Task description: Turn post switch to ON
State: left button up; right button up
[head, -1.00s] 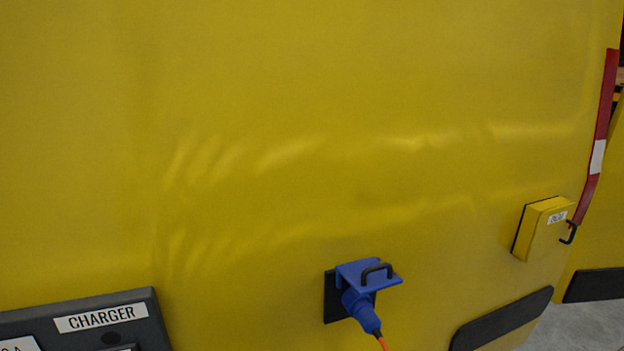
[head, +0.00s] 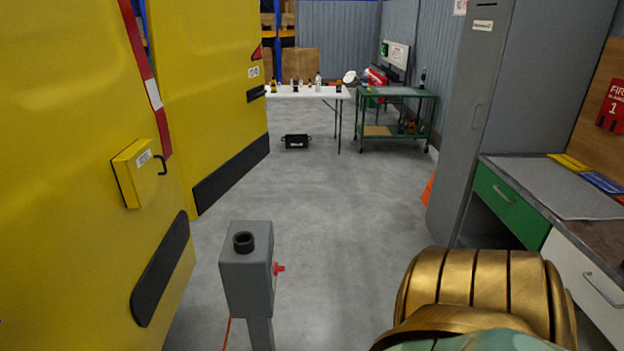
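A grey post (head: 247,285) stands on the floor in the lower middle of the head view. It has a black round fitting (head: 243,241) on its top and a red switch handle (head: 279,268) sticking out of its right side. The switch face is turned away from me, so its setting and any ON mark are hidden. An orange cable (head: 227,334) runs down beside the post. My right arm's gold link shows at the lower right, but its gripper is out of view. My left gripper is not in view.
A yellow panelled body with a yellow box (head: 138,174) stands at the left. A grey cabinet (head: 468,130) and a workbench (head: 575,187) stand at the right. A white table (head: 305,92) and a green cart (head: 397,100) stand far back. Grey floor beyond the post is clear.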

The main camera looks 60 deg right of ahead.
aim_at(277, 268)
jog(key=l+z, duration=0.1)
jog(key=z, duration=0.4)
jog(key=l+z, duration=0.15)
jog(key=z, duration=0.3)
jog(key=l+z, duration=0.2)
jog(key=z, duration=0.3)
jog(key=k, duration=0.05)
